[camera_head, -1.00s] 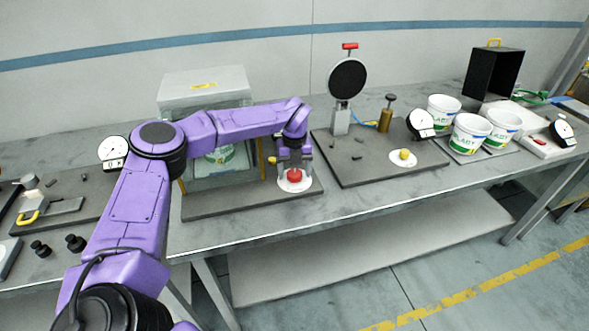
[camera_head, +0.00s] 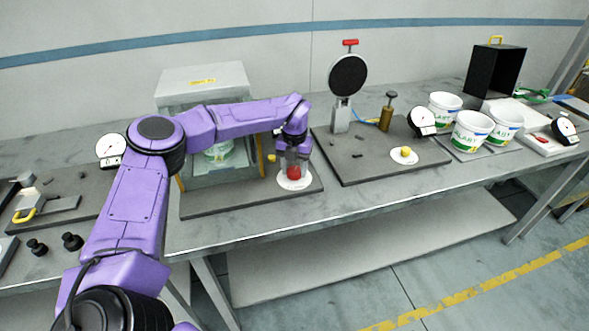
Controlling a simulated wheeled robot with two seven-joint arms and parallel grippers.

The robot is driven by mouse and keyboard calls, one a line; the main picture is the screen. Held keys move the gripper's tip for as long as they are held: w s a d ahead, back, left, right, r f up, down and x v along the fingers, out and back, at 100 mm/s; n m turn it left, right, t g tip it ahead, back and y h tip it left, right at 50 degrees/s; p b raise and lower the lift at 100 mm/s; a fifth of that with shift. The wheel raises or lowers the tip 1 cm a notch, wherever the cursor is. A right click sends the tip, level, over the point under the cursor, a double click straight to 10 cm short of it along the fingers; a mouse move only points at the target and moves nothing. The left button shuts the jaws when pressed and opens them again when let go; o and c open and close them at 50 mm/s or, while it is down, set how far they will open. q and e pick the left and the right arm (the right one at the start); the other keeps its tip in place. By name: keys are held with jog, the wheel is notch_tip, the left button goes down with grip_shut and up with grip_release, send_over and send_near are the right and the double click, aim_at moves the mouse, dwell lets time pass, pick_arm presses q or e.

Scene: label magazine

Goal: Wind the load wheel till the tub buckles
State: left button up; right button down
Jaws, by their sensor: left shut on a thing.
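My left gripper (camera_head: 293,172) points down over a white round disc (camera_head: 294,184) at the front right of the press's dark base. It is shut on the red knob (camera_head: 293,173), which I take to be the load wheel; the fingers partly cover it. The press (camera_head: 202,87) is a grey box-like frame with a yellow label on top. A white and green tub (camera_head: 218,152) stands inside, partly hidden by my purple arm, and I cannot tell whether it is buckled. A round dial gauge (camera_head: 110,149) stands left of the press. My right gripper is not in view.
Right of the press, a dark board (camera_head: 375,155) carries a round black plate on a stand (camera_head: 347,76), a brass cylinder (camera_head: 386,118) and a yellow knob (camera_head: 405,151). Three white tubs (camera_head: 472,131) stand further right, before a black open box (camera_head: 495,70). Black knobs (camera_head: 72,241) lie at the left.

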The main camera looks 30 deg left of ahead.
aim_at(294, 171)
pick_arm(q)
jog(key=shift+r+m, duration=0.1)
jog(key=shift+m, duration=1.4)
jog(key=o, duration=0.9)
jog(key=shift+c, duration=0.2)
jog(key=shift+o, duration=0.9)
jog(key=shift+s, duration=0.1)
jog(key=shift+r+b, duration=0.4)
jog(key=shift+r, duration=0.05)
notch_tip(294, 171, up, 10)
jog(key=b, duration=0.2)
jog(key=shift+f, duration=0.15)
